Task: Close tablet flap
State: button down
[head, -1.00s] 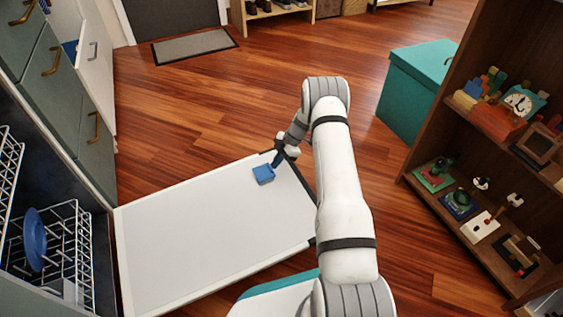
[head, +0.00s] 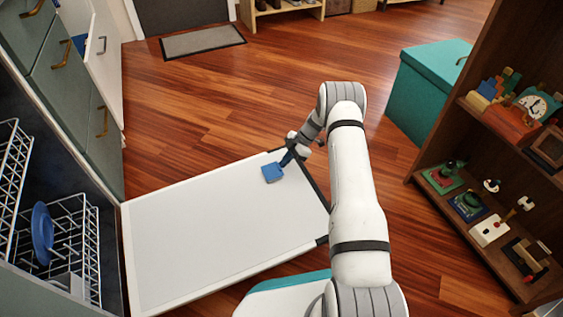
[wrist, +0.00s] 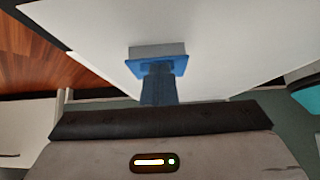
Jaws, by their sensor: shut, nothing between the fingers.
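The tablet flap (head: 272,172) is a small blue square on the white inner face of the lowered dishwasher door (head: 200,225), near its outer edge. In the wrist view the blue piece (wrist: 133,67) shows a grey block on its far side. How far the flap stands open I cannot tell. My gripper (head: 282,164) is shut and empty, its narrow dark blue fingers slanting down to the flap from the outer side. In the wrist view the fingertips (wrist: 158,68) meet the blue piece or lie just in front of it; contact is not clear.
Wire dishwasher racks (head: 75,230) hold a blue plate (head: 42,235) at the left. A wooden shelf (head: 470,210) with toys stands at the right, with a teal box (head: 425,92) behind it. Wood floor lies free beyond the door.

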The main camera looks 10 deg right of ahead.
jog(key=shift+r, duration=0.9)
notch_tip(320, 180, up, 4)
jog(key=p, duration=0.2)
jog(key=w+d+f+p, duration=0.1)
jog(key=d+f+p, duration=0.1)
jog(key=d, duration=0.7)
jog(key=shift+w+f, duration=0.4)
jog(key=shift+f, duration=0.2)
